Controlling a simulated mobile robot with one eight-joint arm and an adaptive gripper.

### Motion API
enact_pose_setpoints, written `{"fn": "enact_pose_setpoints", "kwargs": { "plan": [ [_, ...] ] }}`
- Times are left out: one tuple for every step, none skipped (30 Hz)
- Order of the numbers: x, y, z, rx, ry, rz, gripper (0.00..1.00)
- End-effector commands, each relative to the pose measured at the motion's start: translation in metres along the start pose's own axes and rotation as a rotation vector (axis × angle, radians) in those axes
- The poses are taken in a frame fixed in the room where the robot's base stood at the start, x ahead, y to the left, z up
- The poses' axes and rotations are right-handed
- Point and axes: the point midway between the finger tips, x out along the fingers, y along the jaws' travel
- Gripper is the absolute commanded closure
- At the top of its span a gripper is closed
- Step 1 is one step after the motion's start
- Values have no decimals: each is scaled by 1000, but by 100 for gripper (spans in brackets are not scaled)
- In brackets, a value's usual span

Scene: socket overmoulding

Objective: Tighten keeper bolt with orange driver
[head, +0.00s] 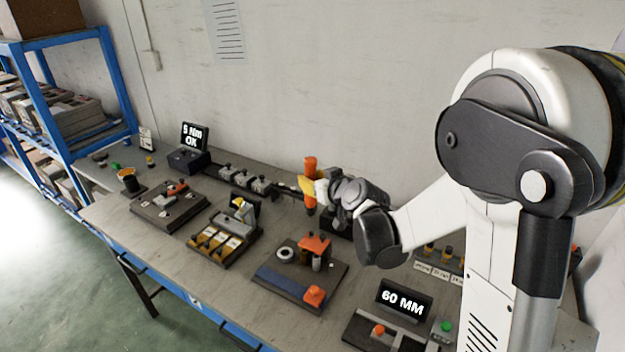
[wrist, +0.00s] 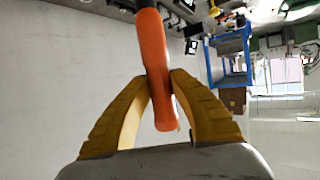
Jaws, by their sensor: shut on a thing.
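My gripper (head: 312,188) is above the back of the bench with its yellow fingers shut on the orange driver (head: 310,165). The driver stands roughly upright in the head view, with orange parts above and below the fingers. In the wrist view the gripper (wrist: 158,88) pinches the driver's orange handle (wrist: 154,50) from both sides. A dark part of the driver runs out of the top of that view, and its tip is not seen. I cannot pick out the keeper bolt in either view.
A display reading "5 Nm OK" (head: 192,136) stands at the back left. A fixture with an orange clamp (head: 315,243) is in front of my gripper, and a "60 MM" display (head: 404,300) is at the front right. Several other fixtures crowd the bench. A blue rack (head: 115,85) stands left.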

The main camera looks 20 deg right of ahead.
Motion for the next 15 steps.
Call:
{"fn": "enact_pose_setpoints", "kwargs": {
  "plan": [
    [0, 0, 0, 0, 1, 0, 100],
    [0, 0, 0, 0, 1, 0, 100],
    [0, 0, 0, 0, 1, 0, 100],
    [0, 0, 0, 0, 1, 0, 100],
    [0, 0, 0, 0, 1, 0, 100],
    [0, 0, 0, 0, 1, 0, 100],
    [0, 0, 0, 0, 1, 0, 100],
    [0, 0, 1, 0, 2, 0, 100],
    [0, 0, 2, 0, 2, 0, 100],
    [1, 0, 4, 0, 2, 0, 100],
    [2, 0, 5, 0, 2, 0, 100],
    [2, 0, 7, 0, 2, 0, 100],
    [3, 0, 9, 0, 2, 0, 100],
    [4, 0, 11, 0, 2, 0, 100],
    [5, 0, 14, 0, 2, 0, 100]
  ]
}}
